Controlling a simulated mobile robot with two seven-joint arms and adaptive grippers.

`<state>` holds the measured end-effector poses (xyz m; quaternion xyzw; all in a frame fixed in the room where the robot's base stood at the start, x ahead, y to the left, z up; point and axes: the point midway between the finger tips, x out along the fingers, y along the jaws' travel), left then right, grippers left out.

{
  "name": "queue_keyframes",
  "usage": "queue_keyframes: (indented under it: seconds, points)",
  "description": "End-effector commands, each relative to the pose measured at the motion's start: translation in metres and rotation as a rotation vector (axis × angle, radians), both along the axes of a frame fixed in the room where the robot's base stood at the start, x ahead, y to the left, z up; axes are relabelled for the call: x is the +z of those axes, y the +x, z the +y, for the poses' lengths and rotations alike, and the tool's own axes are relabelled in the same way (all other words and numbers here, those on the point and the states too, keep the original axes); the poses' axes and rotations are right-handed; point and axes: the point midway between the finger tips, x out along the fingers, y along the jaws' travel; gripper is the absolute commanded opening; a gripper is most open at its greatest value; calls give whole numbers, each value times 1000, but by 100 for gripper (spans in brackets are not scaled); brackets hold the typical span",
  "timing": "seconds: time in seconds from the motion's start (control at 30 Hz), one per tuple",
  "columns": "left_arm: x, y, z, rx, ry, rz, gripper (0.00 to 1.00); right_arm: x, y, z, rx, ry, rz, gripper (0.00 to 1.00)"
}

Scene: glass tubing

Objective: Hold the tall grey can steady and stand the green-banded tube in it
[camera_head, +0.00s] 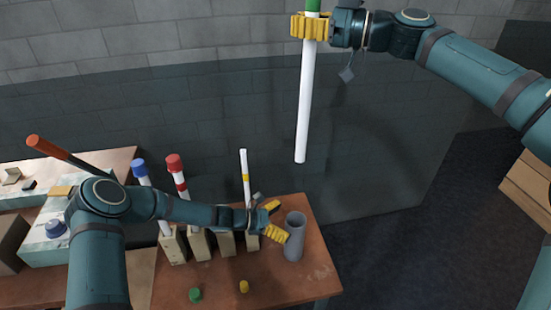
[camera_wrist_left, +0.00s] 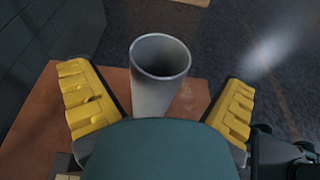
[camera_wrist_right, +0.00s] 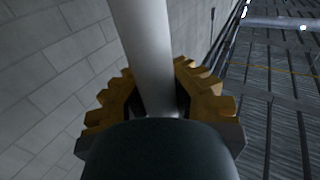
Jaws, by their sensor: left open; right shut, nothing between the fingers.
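The tall grey can (camera_head: 294,238) stands upright and open-topped near the right edge of the brown table. My left gripper (camera_head: 275,220) is open just left of it. In the left wrist view the can (camera_wrist_left: 158,85) shows ahead between the spread yellow fingers, with gaps on both sides. My right gripper (camera_head: 310,27) is high up and shut around the green-banded tube (camera_head: 305,105). This long white tube hangs nearly upright, its lower end above the table and in line with the can's right side. Its green part is cut off by the frame's top. In the right wrist view the tube (camera_wrist_right: 145,50) runs between the fingers.
Several pale blocks (camera_head: 199,246) stand in a row left of the can, with red-banded (camera_head: 177,175), blue-topped (camera_head: 139,168) and yellow-banded (camera_head: 244,172) tubes. Green (camera_head: 195,295) and yellow (camera_head: 244,287) small pieces lie in front. A grey wall stands behind.

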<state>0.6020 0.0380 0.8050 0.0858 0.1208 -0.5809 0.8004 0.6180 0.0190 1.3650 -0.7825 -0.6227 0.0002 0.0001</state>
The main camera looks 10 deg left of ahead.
Motion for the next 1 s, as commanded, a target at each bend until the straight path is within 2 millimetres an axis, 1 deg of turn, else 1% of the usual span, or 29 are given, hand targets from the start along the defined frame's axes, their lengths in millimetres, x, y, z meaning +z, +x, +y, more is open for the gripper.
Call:
queue_keyframes:
  seconds: [0.03,0.1,0.3,0.43,0.67,0.77,0.8,0.87,0.9,1.0]
  points:
    - [-2,2,-8,-2,-1,-1,100,0,0,0,0,0,0,0]
    - [-5,5,-17,-1,0,-1,100,0,0,0,0,0,0,0]
    - [-11,11,-34,-2,3,-2,100,0,0,0,0,0,0,0]
    - [-13,12,-38,-2,3,-2,100,0,0,0,0,0,0,0]
    - [-13,12,-38,-1,3,-2,100,0,0,0,0,0,0,0]
    - [-13,12,-38,-1,3,-2,68,0,0,0,0,0,0,0]
    - [-13,12,-38,-2,3,-2,54,0,0,0,0,0,0,0]
    - [-13,12,-38,-2,3,-2,33,0,0,0,0,0,0,0]
    - [-13,12,-38,-2,4,-2,26,0,0,0,0,0,0,0]
    - [-13,12,-38,-2,4,-2,26,0,0,0,0,0,0,0]
